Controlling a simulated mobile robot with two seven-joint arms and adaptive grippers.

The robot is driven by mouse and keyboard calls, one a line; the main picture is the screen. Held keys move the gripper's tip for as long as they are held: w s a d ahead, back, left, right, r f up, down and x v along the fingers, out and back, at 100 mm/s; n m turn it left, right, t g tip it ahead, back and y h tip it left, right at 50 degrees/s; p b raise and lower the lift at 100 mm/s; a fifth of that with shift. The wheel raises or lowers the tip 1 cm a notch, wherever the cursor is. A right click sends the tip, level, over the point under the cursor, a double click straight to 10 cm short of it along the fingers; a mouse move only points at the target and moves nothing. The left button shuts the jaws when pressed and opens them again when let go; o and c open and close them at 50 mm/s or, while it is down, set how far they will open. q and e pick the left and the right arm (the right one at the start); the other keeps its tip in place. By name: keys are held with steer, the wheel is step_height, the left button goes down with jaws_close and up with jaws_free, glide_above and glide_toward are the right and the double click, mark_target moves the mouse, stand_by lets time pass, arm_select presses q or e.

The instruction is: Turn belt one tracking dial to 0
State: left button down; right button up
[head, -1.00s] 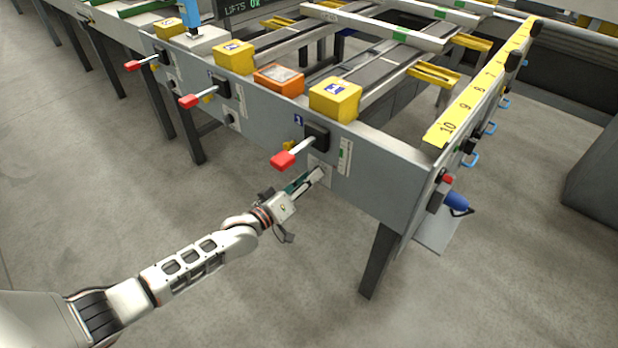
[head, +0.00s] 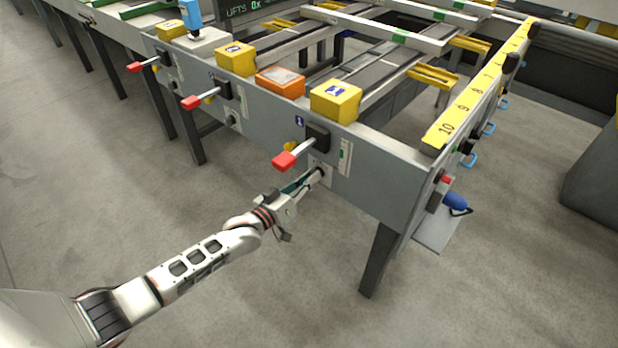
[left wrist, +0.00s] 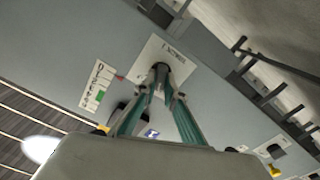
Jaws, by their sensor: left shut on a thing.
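The belt one tracking dial is a small dark knob on a white plate on the table's front panel, below the red-handled lever (head: 285,161) and blue number sign (head: 299,121). In the left wrist view the dial (left wrist: 161,68) sits between my fingertips, with its white plate (left wrist: 180,50) around it. My left gripper (head: 316,176) reaches up to the panel and is shut on the dial; its green-sided fingers (left wrist: 160,85) converge there. The fingers partly cover the dial, and its setting cannot be read. My right gripper is not in view.
The lever's black box (head: 318,136) sits just above the dial, with a green-marked scale (head: 345,157) to its right. Yellow boxes (head: 335,102) and an orange box (head: 280,82) sit along the top. A table leg (head: 380,260) stands lower right. The floor in front is clear.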

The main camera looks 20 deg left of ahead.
arm_select(q)
steer(key=shift+s+d+m+p, duration=0.1)
steer(key=shift+m+p, duration=0.2)
steer(key=shift+m, duration=1.9)
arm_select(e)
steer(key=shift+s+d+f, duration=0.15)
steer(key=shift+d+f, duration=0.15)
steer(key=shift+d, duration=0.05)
arm_select(q)
steer(key=c, duration=2.1)
jaws_free()
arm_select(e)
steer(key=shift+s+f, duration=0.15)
arm_select(q)
steer(key=v, duration=1.2)
